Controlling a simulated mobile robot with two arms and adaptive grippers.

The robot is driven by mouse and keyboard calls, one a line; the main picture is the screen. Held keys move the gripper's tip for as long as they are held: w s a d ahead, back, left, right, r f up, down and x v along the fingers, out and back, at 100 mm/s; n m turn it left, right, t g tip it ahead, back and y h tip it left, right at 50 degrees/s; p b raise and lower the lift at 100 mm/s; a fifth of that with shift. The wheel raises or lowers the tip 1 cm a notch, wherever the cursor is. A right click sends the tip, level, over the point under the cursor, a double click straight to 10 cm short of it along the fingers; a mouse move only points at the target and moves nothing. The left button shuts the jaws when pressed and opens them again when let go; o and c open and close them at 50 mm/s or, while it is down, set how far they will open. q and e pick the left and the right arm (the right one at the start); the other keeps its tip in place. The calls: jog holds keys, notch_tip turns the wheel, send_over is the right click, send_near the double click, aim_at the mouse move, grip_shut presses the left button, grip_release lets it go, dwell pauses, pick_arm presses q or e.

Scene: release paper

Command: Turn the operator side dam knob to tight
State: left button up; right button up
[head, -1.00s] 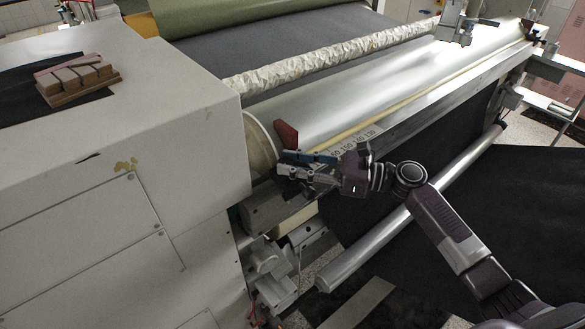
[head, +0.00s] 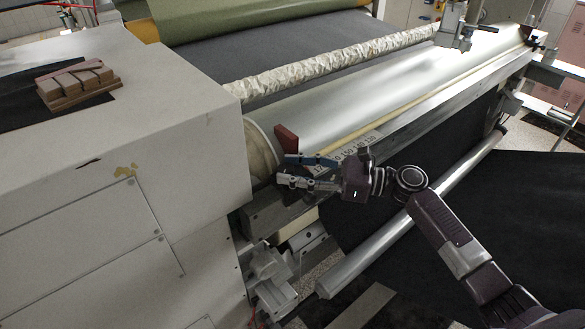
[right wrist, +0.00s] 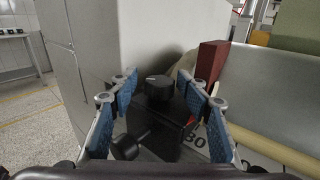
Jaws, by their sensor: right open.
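In the right wrist view, a round black knob (right wrist: 158,88) with a pale mark on top sits on a dark bracket, between the blue-padded fingers of my right gripper (right wrist: 158,83). The fingers are spread wide on both sides of it, with gaps showing. In the head view my right gripper (head: 284,169) is open at the near end of the silver roller, beside the red-brown dam block (head: 287,138); the knob cannot be made out there. The dam block also shows in the right wrist view (right wrist: 209,63), behind the right finger. My left gripper is not in view.
The large machine housing (head: 120,130) stands close to the left of my right gripper. The silver roller (head: 370,95) and a numbered scale run off to the right. A second black knob (right wrist: 125,147) is nearer the wrist camera. A lower roller (head: 400,220) lies below my arm.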

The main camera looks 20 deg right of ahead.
jog(key=v, duration=0.8)
jog(key=shift+w, duration=0.1)
